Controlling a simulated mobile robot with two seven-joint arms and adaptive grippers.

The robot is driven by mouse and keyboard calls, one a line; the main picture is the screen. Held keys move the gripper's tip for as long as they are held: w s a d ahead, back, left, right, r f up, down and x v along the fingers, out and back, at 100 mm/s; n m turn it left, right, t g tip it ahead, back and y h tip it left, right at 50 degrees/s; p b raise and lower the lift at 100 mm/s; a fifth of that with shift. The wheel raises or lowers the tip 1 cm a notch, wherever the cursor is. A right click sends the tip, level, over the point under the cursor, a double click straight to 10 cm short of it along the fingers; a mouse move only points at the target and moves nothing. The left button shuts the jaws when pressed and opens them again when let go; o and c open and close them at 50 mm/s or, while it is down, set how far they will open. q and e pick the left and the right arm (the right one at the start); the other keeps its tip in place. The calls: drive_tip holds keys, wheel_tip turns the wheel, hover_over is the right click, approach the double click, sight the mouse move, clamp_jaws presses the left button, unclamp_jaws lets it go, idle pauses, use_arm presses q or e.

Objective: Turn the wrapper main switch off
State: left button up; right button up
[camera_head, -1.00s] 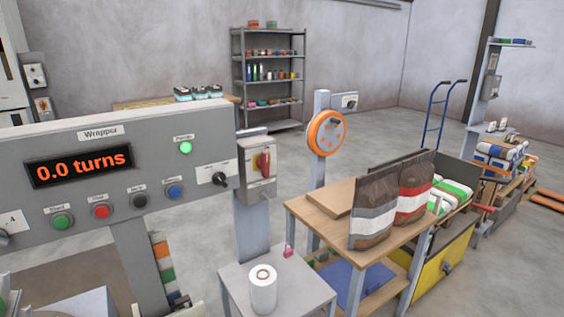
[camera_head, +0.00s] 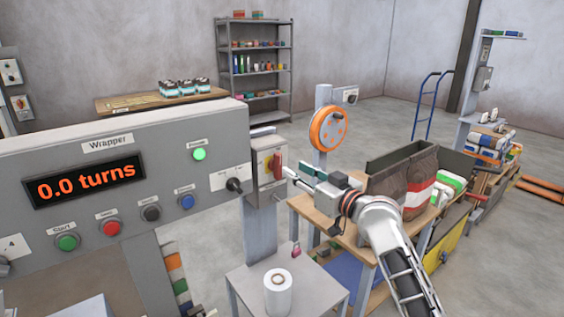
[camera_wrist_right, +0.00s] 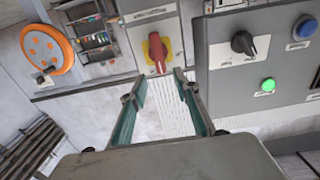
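The wrapper main switch is a red rotary handle (camera_head: 278,165) on a yellow plate, on a grey box to the right of the Wrapper panel (camera_head: 120,165). In the right wrist view the red handle (camera_wrist_right: 157,52) lies just beyond the fingertips, its grip roughly upright in that picture. My right gripper (camera_head: 291,176) points left at the switch, close in front of it. In the wrist view the right gripper (camera_wrist_right: 160,82) has its fingers apart with nothing between them; I cannot tell whether they touch the handle. My left gripper is not in view.
A black selector knob (camera_head: 235,185) sits on the panel's right edge. Below the switch stand a small table with a white roll (camera_head: 277,291) and a pink padlock (camera_head: 296,248). A wooden table with brown bags (camera_head: 420,185) is behind my right arm.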

sight(280, 161)
drive_tip(key=shift+x, duration=3.85)
clamp_jaws()
